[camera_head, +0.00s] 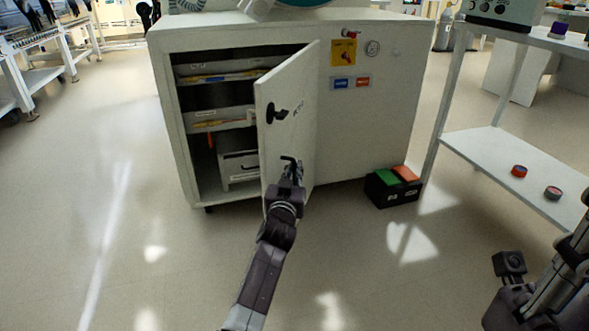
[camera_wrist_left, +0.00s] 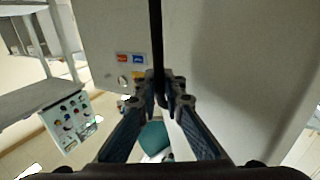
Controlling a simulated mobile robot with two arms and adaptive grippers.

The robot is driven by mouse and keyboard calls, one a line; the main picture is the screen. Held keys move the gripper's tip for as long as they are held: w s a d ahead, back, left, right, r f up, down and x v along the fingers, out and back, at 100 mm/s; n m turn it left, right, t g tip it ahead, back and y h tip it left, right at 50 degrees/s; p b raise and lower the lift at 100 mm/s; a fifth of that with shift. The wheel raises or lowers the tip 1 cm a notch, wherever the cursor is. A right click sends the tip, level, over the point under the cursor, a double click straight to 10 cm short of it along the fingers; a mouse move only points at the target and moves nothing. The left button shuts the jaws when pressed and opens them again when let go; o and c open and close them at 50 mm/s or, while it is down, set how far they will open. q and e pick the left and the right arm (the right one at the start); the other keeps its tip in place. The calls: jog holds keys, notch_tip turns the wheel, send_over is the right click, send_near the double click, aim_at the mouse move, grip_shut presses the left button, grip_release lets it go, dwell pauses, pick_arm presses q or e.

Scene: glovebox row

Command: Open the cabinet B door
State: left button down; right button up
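The white cabinet (camera_head: 372,130) stands ahead in the head view. Its door (camera_head: 292,130) is swung well out, with its free edge at the left and shelves showing behind. A black handle (camera_head: 278,113) sits on the door's outer face; lettering beside it is too small to read. My left gripper (camera_head: 291,168) is in front of the door's lower outer face, below that handle. In the left wrist view its fingertips (camera_wrist_left: 160,99) are close together around a dark upright strip; I cannot tell whether they grip it. My right gripper (camera_head: 509,264) is at lower right, its fingers unclear.
A black box with green and orange tops (camera_head: 393,187) stands on the floor right of the door. A shelf table (camera_head: 520,165) with small round items is at right. White drawers (camera_head: 240,168) show inside the cabinet. The floor at left is clear.

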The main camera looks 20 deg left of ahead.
pick_arm(q)
jog(key=c, duration=2.3)
grip_release()
jog(key=shift+c, duration=0.2)
jog(key=s+d, duration=0.1)
jog(key=s, duration=1)
jog(key=shift+s+d, duration=0.4)
